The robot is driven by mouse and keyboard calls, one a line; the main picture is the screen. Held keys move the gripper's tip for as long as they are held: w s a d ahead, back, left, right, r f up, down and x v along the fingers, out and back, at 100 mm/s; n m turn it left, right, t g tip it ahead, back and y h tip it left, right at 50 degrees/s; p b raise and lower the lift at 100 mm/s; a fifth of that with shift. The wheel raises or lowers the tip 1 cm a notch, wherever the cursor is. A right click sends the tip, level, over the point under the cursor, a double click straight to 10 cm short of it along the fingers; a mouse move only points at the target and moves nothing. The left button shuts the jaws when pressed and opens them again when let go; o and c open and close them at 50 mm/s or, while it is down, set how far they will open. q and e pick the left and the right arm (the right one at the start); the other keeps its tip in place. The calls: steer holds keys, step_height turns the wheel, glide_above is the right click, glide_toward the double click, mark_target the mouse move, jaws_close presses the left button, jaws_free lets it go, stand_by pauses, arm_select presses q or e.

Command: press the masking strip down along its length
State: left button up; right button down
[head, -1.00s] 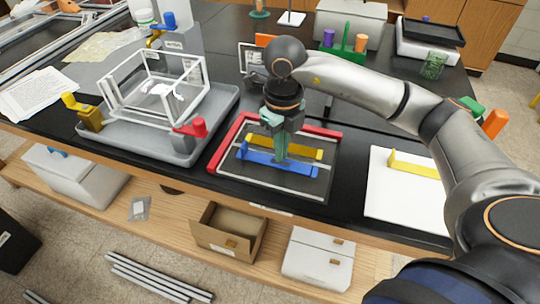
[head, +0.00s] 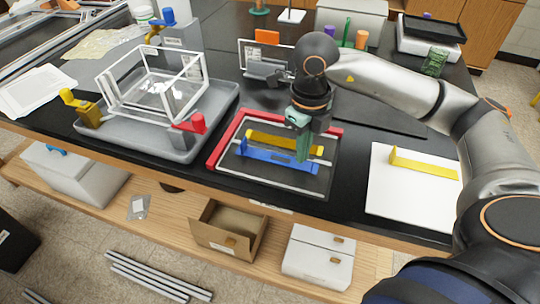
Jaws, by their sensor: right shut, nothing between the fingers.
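A blue strip (head: 265,156), which looks like the masking strip, lies across a dark panel (head: 262,177) with pale edges. My right gripper (head: 303,159) points down with its greenish fingers shut and empty. Its tips are at the right part of the blue strip; I cannot tell whether they touch it. The fingers hide a little of the strip there. A yellow strip (head: 270,138) lies just behind the blue one. A red L-shaped border (head: 228,141) runs along the panel's left and back sides. My left gripper is not in view.
On the left, a grey tray (head: 165,147) holds a clear white-edged box frame (head: 150,90) with red and yellow clamps. A white board (head: 400,205) with a yellow angle piece (head: 425,168) lies to the right. A cardboard box (head: 230,230) sits on the lower ledge.

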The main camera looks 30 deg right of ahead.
mark_target(260, 154)
steer(key=shift+s+f+b, duration=0.1)
steer(key=shift+f+b, duration=0.7)
steer(key=shift+f, duration=0.1)
stand_by(1.4)
steer(key=shift+r, duration=0.1)
steer(key=shift+r+p, duration=0.6)
steer(key=shift+r, duration=0.15)
steer(key=shift+w+a, duration=1.55)
steer(key=shift+w, duration=0.3)
steer(key=shift+w+a, duration=1.55)
steer(key=shift+w, duration=0.3)
steer(key=shift+f+b, duration=0.4)
steer(key=shift+f, duration=0.5)
steer(key=shift+r+p, duration=0.55)
steer(key=shift+r, duration=0.25)
